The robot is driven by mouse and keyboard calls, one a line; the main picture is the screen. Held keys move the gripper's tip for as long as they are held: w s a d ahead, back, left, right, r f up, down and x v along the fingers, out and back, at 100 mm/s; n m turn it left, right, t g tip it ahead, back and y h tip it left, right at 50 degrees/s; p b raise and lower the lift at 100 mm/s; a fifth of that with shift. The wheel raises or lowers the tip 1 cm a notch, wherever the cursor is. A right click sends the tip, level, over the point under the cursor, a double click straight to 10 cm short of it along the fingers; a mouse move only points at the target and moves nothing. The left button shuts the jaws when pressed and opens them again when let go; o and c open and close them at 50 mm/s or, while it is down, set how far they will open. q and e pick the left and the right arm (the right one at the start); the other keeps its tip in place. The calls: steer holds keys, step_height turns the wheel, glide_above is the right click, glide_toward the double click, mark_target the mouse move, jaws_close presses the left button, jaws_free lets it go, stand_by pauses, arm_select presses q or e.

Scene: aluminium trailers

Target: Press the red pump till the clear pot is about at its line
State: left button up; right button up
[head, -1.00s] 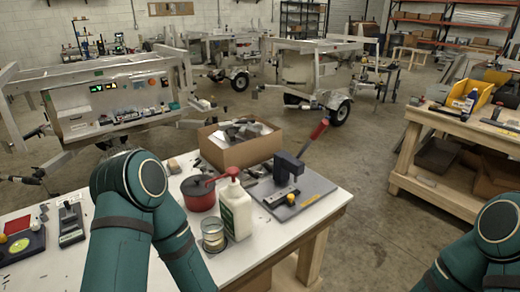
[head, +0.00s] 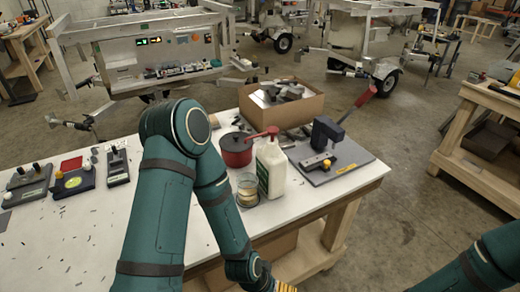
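The white bottle (head: 271,170) stands upright on the white table with the red pump (head: 262,133) on top, its spout pointing left. The clear pot (head: 248,191) stands just left of the bottle's base, roughly below the spout. It holds something pale yellowish low down; its line and exact level are too small to tell. My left arm reaches down past the left of the pot to the bottom edge.
A red lidded pot (head: 235,152) stands behind the clear pot. A cardboard box (head: 290,113) is behind the bottle, and a grey board (head: 345,170) with a red-handled press is to the right. Several small devices (head: 72,182) lie at the left. The table front (head: 320,200) is bare.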

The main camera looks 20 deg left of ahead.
arm_select(q)
jaws_close()
stand_by(1.3)
